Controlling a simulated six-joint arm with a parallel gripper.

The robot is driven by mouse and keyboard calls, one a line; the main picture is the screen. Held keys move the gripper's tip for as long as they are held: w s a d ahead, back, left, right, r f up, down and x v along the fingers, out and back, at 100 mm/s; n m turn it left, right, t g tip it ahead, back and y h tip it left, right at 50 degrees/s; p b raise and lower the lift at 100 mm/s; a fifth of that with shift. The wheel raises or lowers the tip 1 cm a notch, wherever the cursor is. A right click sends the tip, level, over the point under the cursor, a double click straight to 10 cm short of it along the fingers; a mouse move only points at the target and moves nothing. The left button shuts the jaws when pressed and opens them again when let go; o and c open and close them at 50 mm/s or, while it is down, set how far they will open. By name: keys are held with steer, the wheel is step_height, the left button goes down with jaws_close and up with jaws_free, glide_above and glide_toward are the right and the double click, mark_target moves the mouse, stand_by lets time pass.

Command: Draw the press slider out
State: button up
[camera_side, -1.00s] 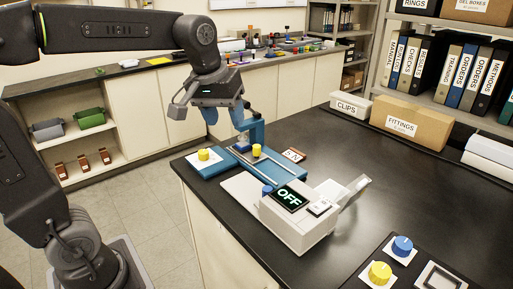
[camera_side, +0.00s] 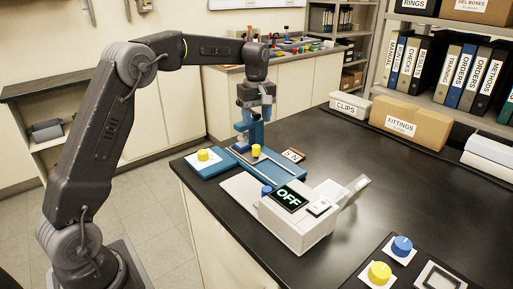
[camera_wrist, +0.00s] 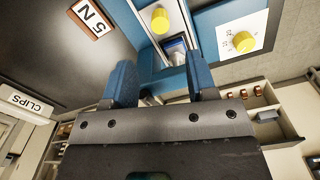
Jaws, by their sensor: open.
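The press is a blue frame (camera_side: 213,169) at the far left corner of the black bench. A pale slider track (camera_side: 274,166) runs along it, with a yellow knob (camera_side: 256,150) standing on it. In the wrist view the yellow knob (camera_wrist: 160,20) lies beyond my fingertips, and a grey-blue block (camera_wrist: 176,50) sits nearer, between them. My gripper (camera_side: 252,117) is over the back of the press, fingers down. Its two blue fingers (camera_wrist: 163,64) are apart, with nothing held. The side view hides whether they touch the press.
A second yellow knob (camera_side: 203,155) sits on a white plate beside the track. A small "5 N" sign (camera_side: 292,155) lies to the right. The bench's right middle is clear.

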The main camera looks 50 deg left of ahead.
mark_target(257, 147)
step_height(257, 147, down, 10)
steer(key=shift+f, duration=0.2)
steer(key=shift+c, duration=0.5)
jaws_close()
steer(key=shift+d, duration=0.1)
